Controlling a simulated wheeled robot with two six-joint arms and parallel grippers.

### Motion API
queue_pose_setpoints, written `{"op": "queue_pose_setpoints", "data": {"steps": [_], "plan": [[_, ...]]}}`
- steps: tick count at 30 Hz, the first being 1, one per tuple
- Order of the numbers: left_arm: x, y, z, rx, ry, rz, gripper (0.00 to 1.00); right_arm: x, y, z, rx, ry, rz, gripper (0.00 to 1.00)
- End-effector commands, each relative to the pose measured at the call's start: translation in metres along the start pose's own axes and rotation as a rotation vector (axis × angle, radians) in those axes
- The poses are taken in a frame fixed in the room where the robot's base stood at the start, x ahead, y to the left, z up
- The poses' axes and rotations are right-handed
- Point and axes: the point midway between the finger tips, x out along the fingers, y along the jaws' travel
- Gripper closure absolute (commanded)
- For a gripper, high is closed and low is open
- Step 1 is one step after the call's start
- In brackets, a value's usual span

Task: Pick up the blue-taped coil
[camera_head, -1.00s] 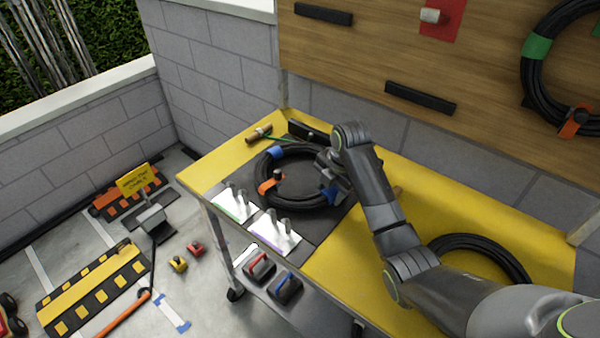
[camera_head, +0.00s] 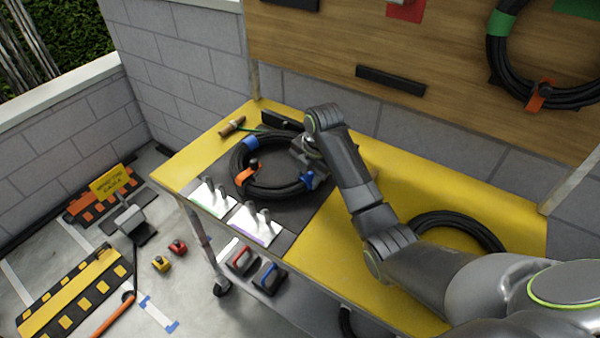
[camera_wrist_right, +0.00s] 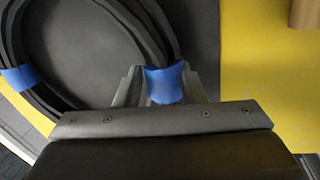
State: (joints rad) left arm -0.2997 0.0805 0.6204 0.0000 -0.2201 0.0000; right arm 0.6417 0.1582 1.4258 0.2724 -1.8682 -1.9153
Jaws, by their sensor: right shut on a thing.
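The blue-taped coil (camera_head: 268,193) is a black cable ring with blue tape and an orange strap, lying on a dark mat (camera_head: 318,212) on the yellow table. In the right wrist view the coil (camera_wrist_right: 107,50) shows at the upper left, with a second blue tape band at the far left. My right gripper (camera_head: 309,172) is at the coil's right side. In the right wrist view its jaws (camera_wrist_right: 163,84) are shut around a blue tape band. The fingertips are partly hidden by the arm in the head view. My left gripper is not in view.
Another black coil (camera_head: 455,219) lies on the yellow table (camera_head: 400,170) to the right, beside my right arm. White pegged plates (camera_head: 255,224) stand at the front edge. A brown-handled tool (camera_head: 233,126) lies at the back left. A coil hangs on the wooden wall panel.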

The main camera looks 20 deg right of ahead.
Motion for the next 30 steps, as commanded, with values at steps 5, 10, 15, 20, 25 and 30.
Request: {"op": "queue_pose_setpoints", "data": {"steps": [5, 10, 15, 20, 25, 30], "plan": [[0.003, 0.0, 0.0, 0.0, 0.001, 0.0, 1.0, -0.033, 0.011, 0.001, -0.006, -0.008, 0.019, 1.0], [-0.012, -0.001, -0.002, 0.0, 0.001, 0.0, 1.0, -0.072, 0.017, 0.001, -0.005, -0.007, 0.016, 1.0], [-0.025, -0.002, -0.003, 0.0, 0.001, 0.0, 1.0, -0.087, 0.02, 0.0, -0.004, -0.004, 0.013, 1.0], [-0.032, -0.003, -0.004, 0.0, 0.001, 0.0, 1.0, -0.093, 0.021, 0.0, -0.004, -0.004, 0.014, 1.0], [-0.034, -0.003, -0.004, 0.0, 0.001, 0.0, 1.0, -0.095, 0.022, 0.0, -0.004, -0.004, 0.014, 1.0], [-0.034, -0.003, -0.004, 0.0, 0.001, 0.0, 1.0, -0.094, 0.022, 0.0, -0.004, -0.004, 0.014, 1.0]]}}
